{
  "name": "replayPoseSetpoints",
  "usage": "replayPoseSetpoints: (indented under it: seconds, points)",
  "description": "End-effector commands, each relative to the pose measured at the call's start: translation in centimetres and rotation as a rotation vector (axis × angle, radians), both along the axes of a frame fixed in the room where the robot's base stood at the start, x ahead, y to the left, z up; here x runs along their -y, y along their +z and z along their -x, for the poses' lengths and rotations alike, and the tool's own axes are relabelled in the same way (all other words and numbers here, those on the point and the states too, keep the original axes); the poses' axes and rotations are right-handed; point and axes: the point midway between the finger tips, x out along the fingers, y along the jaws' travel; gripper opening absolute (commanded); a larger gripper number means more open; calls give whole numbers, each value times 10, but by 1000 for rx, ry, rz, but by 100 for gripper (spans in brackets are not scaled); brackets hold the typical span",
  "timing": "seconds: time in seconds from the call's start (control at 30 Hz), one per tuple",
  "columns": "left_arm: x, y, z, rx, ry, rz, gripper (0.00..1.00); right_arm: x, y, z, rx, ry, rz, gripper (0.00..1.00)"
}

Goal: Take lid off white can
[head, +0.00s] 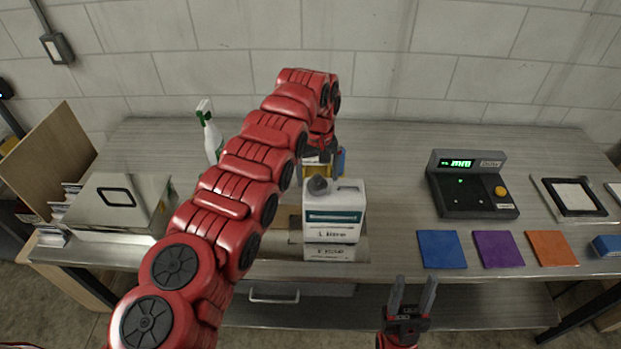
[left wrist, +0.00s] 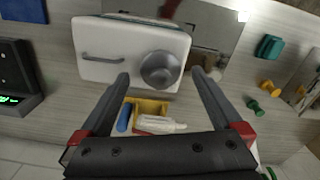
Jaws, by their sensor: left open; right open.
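The white can (head: 347,222) stands upright on the workbench with a teal label band, near the bench's front. Its round dark grey lid (head: 318,184) sits on top. The left wrist view shows the can (left wrist: 105,68) from above, with its handle at left and the lid (left wrist: 160,69) at right. My left gripper (left wrist: 161,75) is open above the can, its two fingertips on either side of the lid with gaps between. In the head view its fingertips are mostly hidden by its own arm. My right gripper (head: 411,292) is open and empty in front of the bench.
A yellow bin (left wrist: 151,105) holding a blue item and a white bottle is behind the can. A spray bottle (head: 210,135) and a metal box (head: 115,205) are at left. A scale (head: 470,183) and blue, purple and orange squares (head: 441,249) lie at right.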

Motion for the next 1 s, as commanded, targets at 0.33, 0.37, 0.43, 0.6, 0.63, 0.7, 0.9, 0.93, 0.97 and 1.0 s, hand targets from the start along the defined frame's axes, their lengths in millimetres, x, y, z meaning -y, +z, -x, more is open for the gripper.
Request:
replayPoseSetpoints:
  seconds: [0.33,0.37,0.43,0.6,0.63,0.7,0.9,0.93,0.97,1.0]
  points:
    - [2,-6,0,1,-1,1,84,0,1,0,0,0,0,50]
    - [2,-6,0,1,-1,1,78,0,1,0,0,0,0,50]
    - [2,-6,0,1,-1,1,66,0,1,0,0,0,0,50]
    - [2,-6,0,1,-1,1,35,0,1,0,0,0,0,50]
    - [2,-6,0,1,-1,1,30,0,1,0,0,0,0,50]
    - [2,-6,0,1,-1,1,17,0,1,0,0,0,0,50]
    - [2,-6,1,0,-1,1,12,0,1,0,0,0,0,50]
    - [2,-6,0,0,-1,1,12,0,1,0,0,0,0,50]
    - [2,-6,1,0,-1,1,12,0,1,0,0,0,0,50]
    - [2,-6,0,0,-1,1,12,0,1,0,0,0,0,50]
